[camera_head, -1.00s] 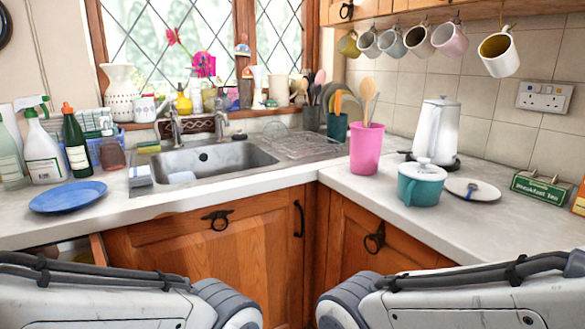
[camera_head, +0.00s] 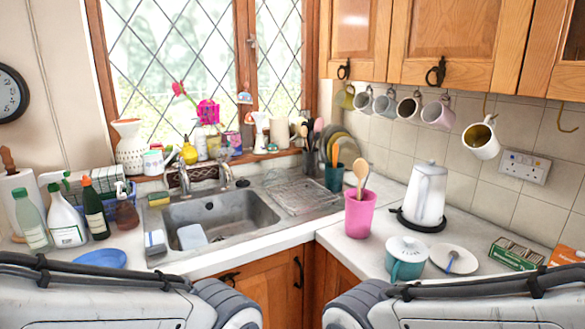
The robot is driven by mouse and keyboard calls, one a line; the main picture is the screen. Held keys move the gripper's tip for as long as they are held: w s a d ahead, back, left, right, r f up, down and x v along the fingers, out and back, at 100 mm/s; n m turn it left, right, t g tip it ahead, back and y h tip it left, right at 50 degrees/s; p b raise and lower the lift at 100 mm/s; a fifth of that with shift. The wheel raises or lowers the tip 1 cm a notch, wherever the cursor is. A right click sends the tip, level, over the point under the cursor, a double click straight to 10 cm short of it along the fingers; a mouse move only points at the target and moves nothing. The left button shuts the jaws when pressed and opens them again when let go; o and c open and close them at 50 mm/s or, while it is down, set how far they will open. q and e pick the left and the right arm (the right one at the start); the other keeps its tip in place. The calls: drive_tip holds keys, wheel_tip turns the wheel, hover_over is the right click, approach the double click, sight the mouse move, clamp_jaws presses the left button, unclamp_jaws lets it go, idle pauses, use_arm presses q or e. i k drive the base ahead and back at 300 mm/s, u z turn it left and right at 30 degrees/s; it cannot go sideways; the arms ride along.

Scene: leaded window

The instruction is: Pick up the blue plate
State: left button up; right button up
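The blue plate (camera_head: 100,257) lies on the white counter (camera_head: 135,247) at the left, left of the sink. Its lower part is hidden behind my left arm. Both of my arms show at the bottom of the view, the left one in front of the plate and the right one in front of the right-hand counter. Neither gripper is in the picture, so I cannot see their fingers.
Bottles (camera_head: 94,210) stand behind the plate. The sink (camera_head: 222,218) is right of it, with a white sponge holder (camera_head: 156,243) at its edge. A pink pot (camera_head: 360,213), a teal pot (camera_head: 406,258) and a white kettle (camera_head: 427,195) stand on the right counter. Mugs (camera_head: 437,112) hang above.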

sight(115, 258)
drive_tip(key=z, duration=1.85)
drive_tip(key=k, duration=1.4)
drive_tip(key=u, duration=1.75)
drive_tip(key=i, duration=0.5)
drive_tip(key=u, duration=0.1)
